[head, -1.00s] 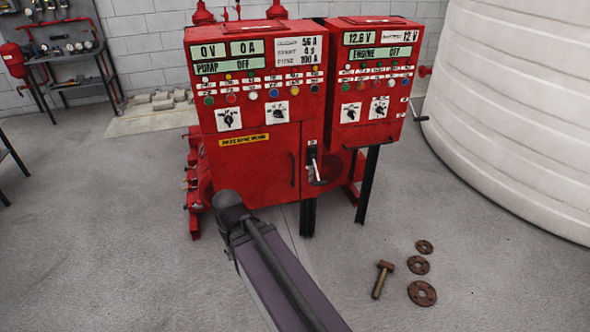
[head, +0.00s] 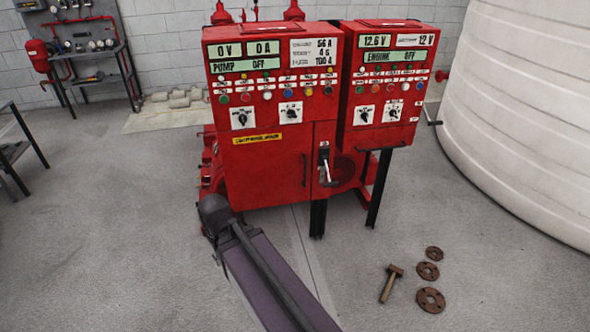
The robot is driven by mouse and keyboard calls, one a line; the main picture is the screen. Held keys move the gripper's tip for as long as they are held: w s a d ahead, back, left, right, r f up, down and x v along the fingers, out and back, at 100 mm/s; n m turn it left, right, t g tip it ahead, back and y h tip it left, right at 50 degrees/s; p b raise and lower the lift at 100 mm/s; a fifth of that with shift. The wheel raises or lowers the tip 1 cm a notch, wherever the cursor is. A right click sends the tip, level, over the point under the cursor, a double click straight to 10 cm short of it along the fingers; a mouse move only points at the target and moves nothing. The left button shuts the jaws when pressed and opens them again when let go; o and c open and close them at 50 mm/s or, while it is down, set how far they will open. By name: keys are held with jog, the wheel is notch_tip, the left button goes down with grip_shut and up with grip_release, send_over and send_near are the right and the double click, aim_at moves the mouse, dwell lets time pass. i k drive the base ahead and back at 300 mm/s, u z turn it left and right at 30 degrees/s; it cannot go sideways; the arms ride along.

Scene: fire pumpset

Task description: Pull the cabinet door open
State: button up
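The red pump control cabinet (head: 262,186) stands upright in the middle of the head view, with displays, lamps and two rotary switches on its upper front. Its lower front is a flat red door with a yellow label and a thin vertical handle (head: 305,170) near its right edge. The door looks shut. A lever switch (head: 325,166) sits on a narrow panel right of the door. My arm reaches in from the bottom, its dark joint in front of the cabinet's lower left. My gripper is not visible, so its place relative to the handle cannot be told.
A second red cabinet (head: 388,85) for the engine stands on the right, with a crank (head: 432,113) on its side. A large white tank (head: 525,120) fills the right. A hammer (head: 389,283) and rusty flanges (head: 430,299) lie on the floor. Floor at left is mostly clear.

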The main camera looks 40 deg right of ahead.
aim_at(268, 166)
jog(key=u, duration=0.2)
jog(key=i, duration=0.7)
jog(key=z, duration=1)
